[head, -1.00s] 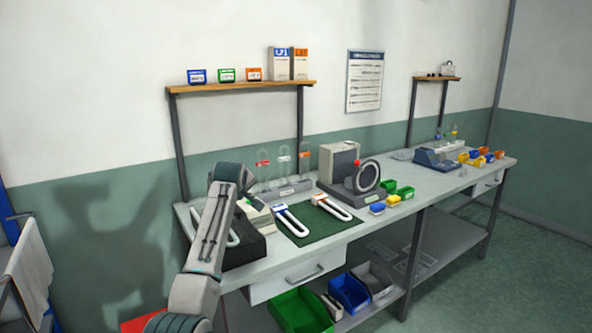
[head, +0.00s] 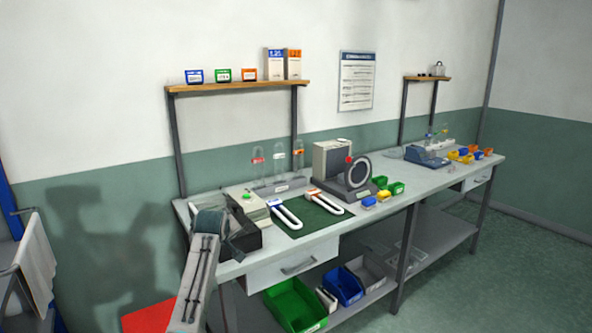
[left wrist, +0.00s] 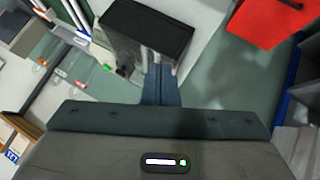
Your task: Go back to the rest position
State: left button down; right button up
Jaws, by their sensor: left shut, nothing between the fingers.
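My left arm reaches up from the bottom left of the head view, its wrist in front of the left end of the workbench (head: 330,237). In the left wrist view my left gripper (left wrist: 158,85) is shut and empty, with its fingers together. In the head view the fingers are hidden behind the wrist. My right gripper is in neither view.
A green mat (head: 318,222) carries two white U-shaped tubes (head: 287,214). Glass tubes (head: 279,160) stand in a rack behind. A round-framed device (head: 357,172) stands to the right. Bins sit on the lower shelf. A red bin (head: 148,318) is on the left.

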pick_arm(q)
jog(key=s+a+f+m+g, duration=0.1)
jog(key=s+a+f+m, duration=0.15)
jog(key=s+f, duration=0.9)
jog(key=s+a+f+m+g, duration=0.1)
jog(key=s+a+f+g, duration=0.15)
jog(key=s+f, duration=0.9)
jog(key=s+a+r+m+g, duration=0.1)
jog(key=s+m, duration=0.2)
jog(key=s, duration=1.5)
jog(key=s+r+m+g, duration=0.1)
jog(key=s+r+m, duration=0.15)
jog(key=s, duration=1.55)
notch_tip(320, 180, down, 30)
jog(key=a+f+g, duration=0.1)
jog(key=a+g, duration=0.1)
jog(key=a, duration=0.1)
jog(key=s+a+f, duration=0.1)
jog(key=s+f, duration=1.7)
jog(key=f, duration=0.1)
jog(key=shift+f+g, duration=0.15)
jog(key=shift+g, duration=0.2)
